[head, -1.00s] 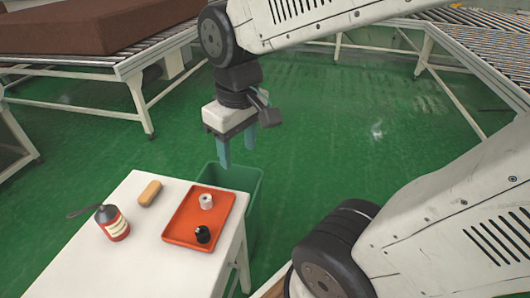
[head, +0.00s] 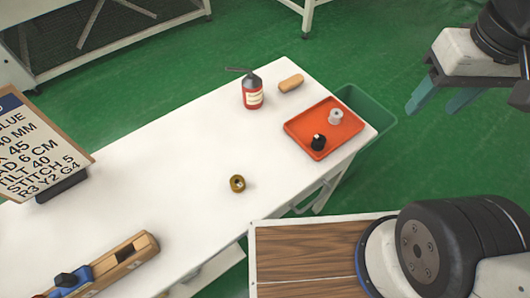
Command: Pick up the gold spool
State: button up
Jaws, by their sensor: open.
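The gold spool (head: 237,183) stands alone on the white table (head: 180,150), near its front edge, in the head view. My gripper (head: 440,100) is in the upper right of the view, with two teal fingers apart and nothing between them. It is above the floor, to the right of the table and well away from the gold spool.
A red tray (head: 299,134) holds a white spool (head: 335,117) and a black spool (head: 318,142). A red bottle (head: 252,92), a tan block (head: 291,83), a wooden plane (head: 118,262) and a sign (head: 38,140) are on the table. A green bin (head: 372,107) stands beyond its right end.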

aim_at(237, 182)
jog(key=k, duration=0.5)
jog(key=z, duration=1.6)
jog(key=i, duration=1)
jog(key=u, duration=2.3)
